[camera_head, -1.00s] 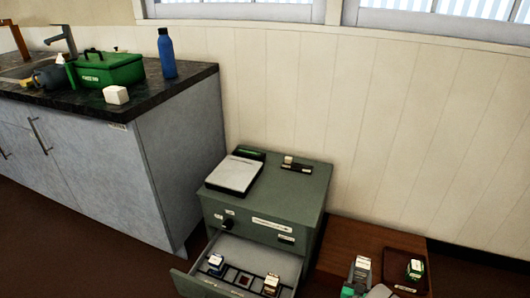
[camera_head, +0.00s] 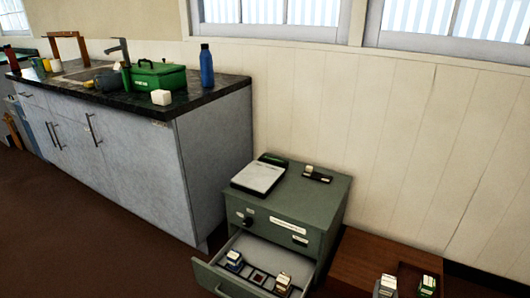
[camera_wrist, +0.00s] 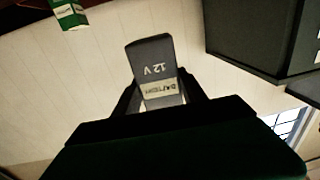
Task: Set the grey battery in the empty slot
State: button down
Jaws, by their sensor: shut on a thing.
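My gripper (camera_wrist: 160,98) is shut on the grey battery (camera_wrist: 152,62), which shows in the wrist view with "12 V" and a pale label with lettering on its face. The battery stands out beyond the dark fingers, with nothing touching its far end. In the head view, the open drawer (camera_head: 213,275) of the green-grey cabinet has a dark slotted strip (camera_head: 258,276). A blue-marked block (camera_head: 234,259) sits at one end and a pale, brown-marked block (camera_head: 283,282) at the other, with bare square sections between. My gripper is not discernible in the head view.
A brown low table (camera_head: 362,262) right of the cabinet (camera_head: 318,208) bears a pale block (camera_head: 387,284) and a green-and-white block (camera_head: 428,285) in a dark tray. The cabinet top holds a scale-like device (camera_head: 258,176). The counter (camera_head: 215,150) stands at left. A dark box shape (camera_wrist: 262,40) fills the wrist view's upper right.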

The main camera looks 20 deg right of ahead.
jog(key=w+a+r+n+t+y, duration=0.1)
jog(key=w+a+r+n+y, duration=0.1)
jog(key=w+r, duration=0.55)
jog(key=w+a+r+n+t+y, duration=0.1)
jog(key=w+a+r+t+y, duration=0.2)
jog(key=r, duration=0.7)
jog(key=w+a+r+n+y, duration=0.2)
jog(key=w+r, duration=0.4)
jog(key=r, duration=0.2)
jog(key=w+a+r+n+y, duration=0.2)
jog(key=w+a+r, duration=0.1)
jog(key=a+r, duration=0.45)
jog(key=a+r+n+t+y, duration=0.15)
jog(key=a+r+y, duration=0.25)
jog(key=a+r, duration=0.75)
jog(key=s+a+r+n+y, duration=0.2)
jog(key=s+a, duration=0.2)
jog(key=a, duration=0.6)
jog(key=s+a+r+n+y, duration=0.2)
jog(key=s+a+y, duration=0.15)
jog(key=a, duration=0.75)
notch_tip(320, 180, up, 15)
jog(key=w+g+p, duration=0.1)
jog(key=w+p, duration=0.1)
jog(key=p, duration=2.5)
jog(key=shift+w+a, duration=0.15)
jog(key=shift+a, duration=0.15)
